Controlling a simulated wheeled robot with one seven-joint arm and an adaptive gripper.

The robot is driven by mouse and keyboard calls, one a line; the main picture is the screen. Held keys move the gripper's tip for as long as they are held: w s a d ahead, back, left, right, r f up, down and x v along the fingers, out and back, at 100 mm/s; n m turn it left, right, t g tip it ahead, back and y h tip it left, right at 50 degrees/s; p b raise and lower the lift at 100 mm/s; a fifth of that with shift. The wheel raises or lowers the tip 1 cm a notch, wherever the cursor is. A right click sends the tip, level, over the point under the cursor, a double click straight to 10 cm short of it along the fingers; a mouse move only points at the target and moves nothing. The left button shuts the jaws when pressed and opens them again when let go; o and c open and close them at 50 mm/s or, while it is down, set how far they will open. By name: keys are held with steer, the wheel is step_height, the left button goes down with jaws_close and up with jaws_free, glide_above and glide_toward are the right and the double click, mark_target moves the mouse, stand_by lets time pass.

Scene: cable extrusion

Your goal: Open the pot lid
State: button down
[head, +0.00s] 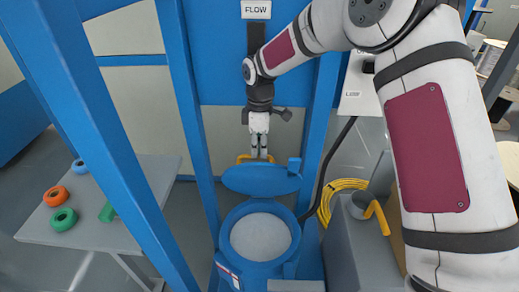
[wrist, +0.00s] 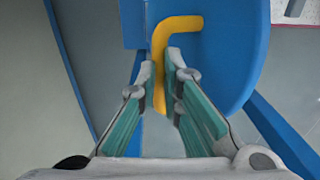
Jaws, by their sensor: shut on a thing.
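The blue pot (head: 222,238) stands below my arm, with its round mouth uncovered and a pale grey surface inside. Its blue lid (head: 262,180) is swung up at the far side of the pot, tilted away from the mouth. A yellow handle (head: 243,158) shows behind the lid's upper edge. My gripper (head: 259,154) points down at this handle. In the wrist view, the bent yellow handle (wrist: 158,45) stands out from the blue lid (wrist: 225,60) and runs between the two fingers of my gripper (wrist: 160,78), which are shut on it.
Blue frame posts (head: 190,110) stand left and right of the pot. A grey table (head: 150,190) at left holds orange, green and blue rings. At right, a yellow coiled cable (head: 340,192) and a grey cylinder with a yellow bent piece sit beside a grey box (head: 350,250).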

steer(key=shift+s+d+f, duration=0.1)
steer(key=shift+s+f, duration=0.1)
steer(key=shift+f, duration=0.35)
steer(key=shift+s+d+f, duration=0.1)
steer(key=shift+s+f, duration=0.1)
steer(key=shift+f, duration=0.35)
steer(key=c, duration=1.9)
jaws_free()
steer(key=shift+o, duration=1.3)
steer(key=shift+w+a+f, duration=0.15)
steer(key=shift+w+f, duration=0.1)
steer(key=shift+f, duration=0.05)
steer(key=shift+s+r, duration=0.1)
steer(key=shift+r, duration=0.2)
steer(key=shift+w+r, duration=0.2)
steer(key=shift+r, duration=1.65)
steer(key=shift+w+r, duration=0.15)
steer(key=shift+r, duration=1.7)
steer(key=shift+c, duration=0.2)
